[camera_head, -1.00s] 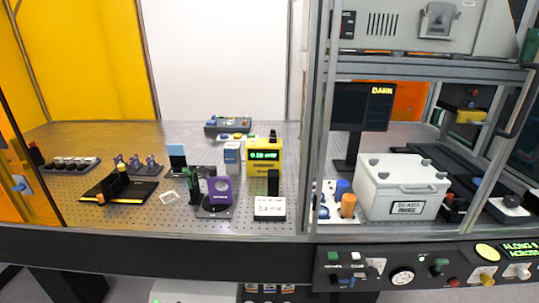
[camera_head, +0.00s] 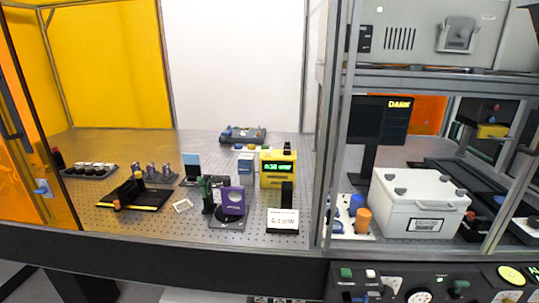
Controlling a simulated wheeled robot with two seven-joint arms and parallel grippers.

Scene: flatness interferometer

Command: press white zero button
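A small white button (camera_head: 370,273) sits on the dark front panel (camera_head: 395,294) below the bench edge at the lower right. It is just right of a green button (camera_head: 347,272). The lettering by these buttons is too small to read, so I cannot confirm which is the zero button. A yellow meter (camera_head: 278,171) with a lit green display stands on the perforated bench; its small controls cannot be made out. Neither of my grippers is in view.
A metal frame post (camera_head: 337,130) divides the open bench from the right bay. A white lidded case (camera_head: 418,204), an orange cylinder (camera_head: 363,220) and a monitor (camera_head: 381,119) stand in that bay. A purple-faced mount (camera_head: 233,201) and a white-labelled stand (camera_head: 283,220) are near the bench front.

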